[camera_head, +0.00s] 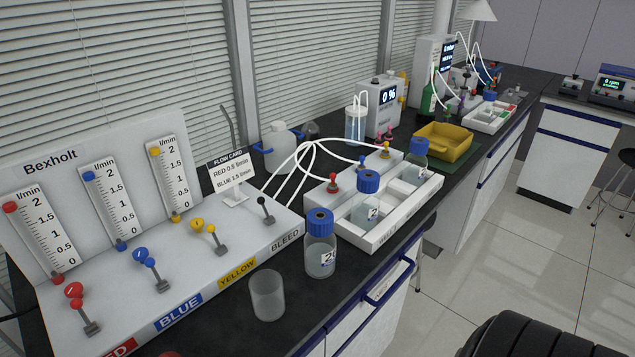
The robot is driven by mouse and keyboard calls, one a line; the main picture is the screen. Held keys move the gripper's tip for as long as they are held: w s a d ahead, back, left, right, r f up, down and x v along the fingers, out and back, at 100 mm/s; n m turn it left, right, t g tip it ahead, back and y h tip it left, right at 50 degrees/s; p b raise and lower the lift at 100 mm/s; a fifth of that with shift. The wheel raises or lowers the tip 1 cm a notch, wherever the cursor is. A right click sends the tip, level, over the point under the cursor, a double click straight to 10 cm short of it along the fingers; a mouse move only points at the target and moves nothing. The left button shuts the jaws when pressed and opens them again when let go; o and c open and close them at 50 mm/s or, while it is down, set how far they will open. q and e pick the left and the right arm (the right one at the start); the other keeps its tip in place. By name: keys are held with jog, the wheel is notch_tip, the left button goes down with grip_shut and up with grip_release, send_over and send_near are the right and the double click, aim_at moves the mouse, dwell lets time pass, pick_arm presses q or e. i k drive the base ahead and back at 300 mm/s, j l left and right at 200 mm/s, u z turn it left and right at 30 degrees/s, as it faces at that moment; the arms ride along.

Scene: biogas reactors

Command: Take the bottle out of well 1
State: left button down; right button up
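A white rack (378,235) with wells stands on the dark bench at the middle. A clear bottle with a blue cap (368,182) stands upright in its near part. A second blue-capped bottle (417,147) stands upright in its far part. A third blue-capped bottle (320,250), with a label, stands upright on the bench at the rack's left front, outside it. I cannot read the well numbers, so which well is well 1 is unclear. Neither of my grippers is in view.
A flow panel (190,262) with levers fills the left. An empty glass beaker (267,296) stands near the bench's front edge. White tubes arch behind the rack to red and yellow connectors. A yellow bin (443,142) stands beyond it. A dark ridged shape (540,338) is at bottom right.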

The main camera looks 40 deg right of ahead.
aim_at(365, 208)
jog(key=z, duration=1.6)
jog(key=i+l, duration=0.1)
jog(key=l, duration=0.25)
jog(key=i+l, duration=0.1)
jog(key=l, duration=0.25)
jog(key=i+l, duration=0.1)
jog(key=l, duration=0.25)
